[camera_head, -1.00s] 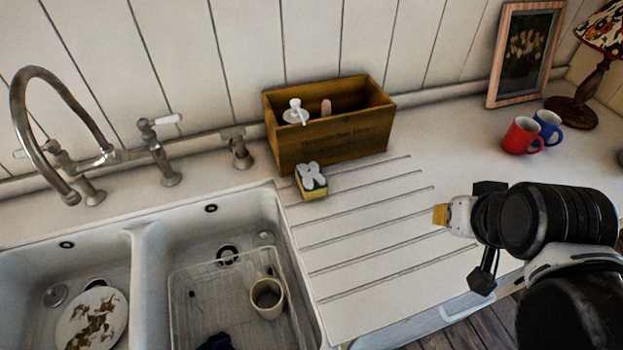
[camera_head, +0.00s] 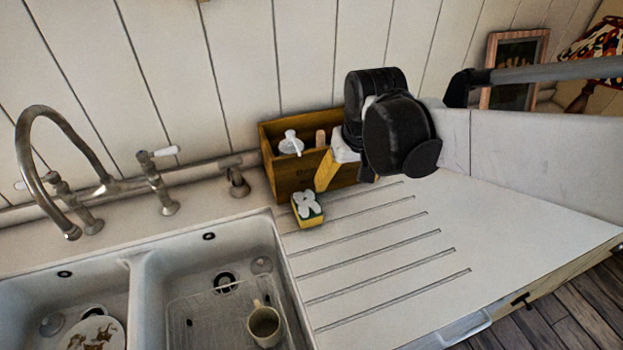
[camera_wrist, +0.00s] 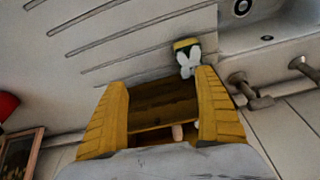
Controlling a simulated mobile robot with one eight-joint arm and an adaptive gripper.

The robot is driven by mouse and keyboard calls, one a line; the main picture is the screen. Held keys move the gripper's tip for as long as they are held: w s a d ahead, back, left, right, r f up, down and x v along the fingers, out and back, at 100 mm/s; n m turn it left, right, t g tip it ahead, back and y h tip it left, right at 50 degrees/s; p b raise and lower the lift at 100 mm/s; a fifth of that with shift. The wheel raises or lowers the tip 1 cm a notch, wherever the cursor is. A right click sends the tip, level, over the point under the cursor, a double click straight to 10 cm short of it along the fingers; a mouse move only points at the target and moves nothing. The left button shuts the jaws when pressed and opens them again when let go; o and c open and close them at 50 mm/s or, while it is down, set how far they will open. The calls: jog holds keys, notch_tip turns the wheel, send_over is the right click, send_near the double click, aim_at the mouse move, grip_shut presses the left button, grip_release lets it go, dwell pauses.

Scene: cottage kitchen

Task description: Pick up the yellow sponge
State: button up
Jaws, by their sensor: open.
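The yellow sponge (camera_head: 308,210), with green on it and a white flower-like shape on its face, rests on the ridged drainboard just in front of the wooden box. It also shows in the wrist view (camera_wrist: 187,50), beyond the fingertips and nearer the right finger. My gripper (camera_head: 325,172) is above the drainboard, in front of the box's right part and up and to the right of the sponge. In the wrist view my gripper (camera_wrist: 162,78) has its two yellow fingers wide apart, with nothing held between them. Only one yellow finger shows clearly in the head view.
The wooden box (camera_head: 285,176) holds a white-topped dispenser and stands against the wall. A double sink (camera_head: 140,258) with a mug (camera_head: 264,325) lies left of the drainboard. A tap (camera_head: 35,150) rises behind the sink. The drainboard's front right (camera_head: 520,225) is clear.

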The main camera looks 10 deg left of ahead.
jog(key=n+g, duration=0.1)
send_near(307, 204)
jog(key=shift+w+a+f+p, duration=0.2)
jog(key=shift+a+f+p, duration=0.05)
jog(key=shift+f+p, duration=0.1)
jog(key=shift+a+f, duration=0.15)
jog(key=shift+f, duration=0.1)
jog(key=f+b, duration=0.1)
jog(key=f, duration=0.2)
jog(key=w+f+b, duration=0.1)
jog(key=f, duration=0.3)
jog(key=f+b, duration=0.2)
jog(key=f, duration=0.1)
jog(key=shift+w+a+f, duration=0.15)
jog(key=shift+w+f, duration=0.1)
jog(key=shift+w, duration=0.05)
jog(key=c, duration=0.9)
